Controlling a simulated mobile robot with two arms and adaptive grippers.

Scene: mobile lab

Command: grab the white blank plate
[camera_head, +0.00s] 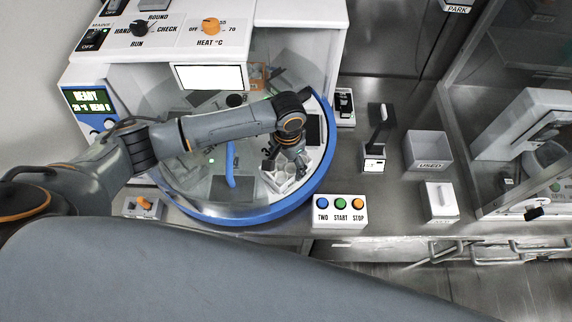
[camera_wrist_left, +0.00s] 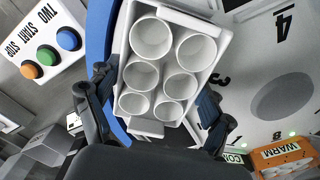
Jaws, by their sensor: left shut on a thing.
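A white plate (camera_head: 283,179) with several round open wells is at the front right of the round blue-rimmed carousel (camera_head: 318,176). No marking shows on it. In the left wrist view the white plate (camera_wrist_left: 158,90) fills the middle, slightly tilted in the picture, its wells empty. My left gripper (camera_head: 289,163) is over it, pointing down, with one finger on each side. It is shut on the plate; the wrist hides part of the plate in the head view. I cannot tell whether the plate touches the deck. My right gripper is not in view.
A button box (camera_head: 341,211) with blue, green and orange buttons stands just right of the carousel's front. A grey bin marked USED (camera_head: 428,150), a white lidded box (camera_head: 440,201) and a black-handled stand (camera_head: 375,150) are further right. An orange WARM block (camera_wrist_left: 284,157) is on the deck.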

